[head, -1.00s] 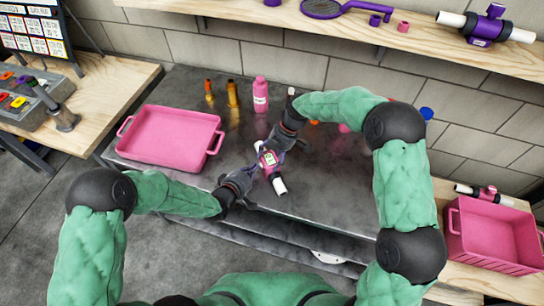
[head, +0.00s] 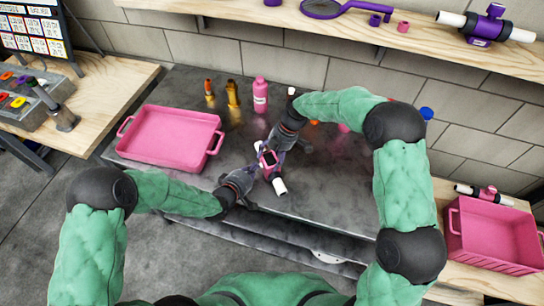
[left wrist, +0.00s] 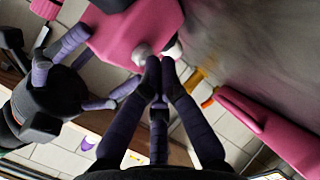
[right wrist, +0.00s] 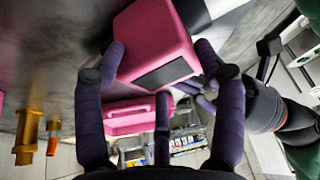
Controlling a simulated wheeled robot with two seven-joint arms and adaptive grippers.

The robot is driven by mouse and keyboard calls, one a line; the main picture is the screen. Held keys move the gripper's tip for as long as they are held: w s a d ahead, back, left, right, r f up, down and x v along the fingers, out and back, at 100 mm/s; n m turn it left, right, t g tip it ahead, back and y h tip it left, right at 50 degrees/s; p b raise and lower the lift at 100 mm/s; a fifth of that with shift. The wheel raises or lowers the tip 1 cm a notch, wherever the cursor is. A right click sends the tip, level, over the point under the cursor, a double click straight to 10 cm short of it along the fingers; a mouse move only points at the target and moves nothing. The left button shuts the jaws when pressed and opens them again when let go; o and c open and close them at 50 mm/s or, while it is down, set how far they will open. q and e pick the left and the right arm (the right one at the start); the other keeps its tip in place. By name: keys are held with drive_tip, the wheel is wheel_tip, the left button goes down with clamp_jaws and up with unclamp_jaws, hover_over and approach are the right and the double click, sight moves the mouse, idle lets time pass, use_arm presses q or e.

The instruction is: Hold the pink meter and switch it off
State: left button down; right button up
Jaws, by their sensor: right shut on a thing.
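The pink meter (head: 277,177), with white pipe ends, is held above the steel table in the head view. Its screen is dark. It also shows close up in the left wrist view (left wrist: 125,28) and the right wrist view (right wrist: 155,35). My right gripper (head: 277,147) is shut on the meter's pink body, with fingers on both sides in the right wrist view (right wrist: 158,73). My left gripper (head: 254,171) is shut and empty. In the left wrist view its closed fingertips (left wrist: 159,68) are at a grey knob (left wrist: 142,53) on the meter; whether they touch cannot be told.
A pink tray (head: 165,161) is on the table's left. A pink bottle (head: 260,96) and orange-yellow fittings (head: 232,93) stand at the back. A pink crate (head: 490,259) is at the right, with another pink meter (head: 487,192) behind it. A shelf (head: 370,22) runs above.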

use_arm(q)
drive_tip(key=shift+s+a, duration=0.1)
drive_tip(key=shift+a, duration=0.25)
use_arm(e)
drive_tip(key=shift+s+f, duration=0.15)
drive_tip(key=shift+f, duration=0.05)
use_arm(q)
drive_tip(key=shift+s+a, duration=0.4)
drive_tip(key=shift+a, duration=0.55)
drive_tip(key=shift+s+a, duration=0.4)
drive_tip(key=shift+a, duration=0.5)
drive_tip(key=shift+s+a, duration=0.4)
drive_tip(key=shift+a, duration=0.55)
drive_tip(key=shift+w, duration=0.1)
use_arm(e)
drive_tip(key=o, duration=1.4)
drive_tip(key=shift+r, duration=0.1)
drive_tip(key=shift+r, duration=0.1)
drive_tip(key=v, duration=1.2)
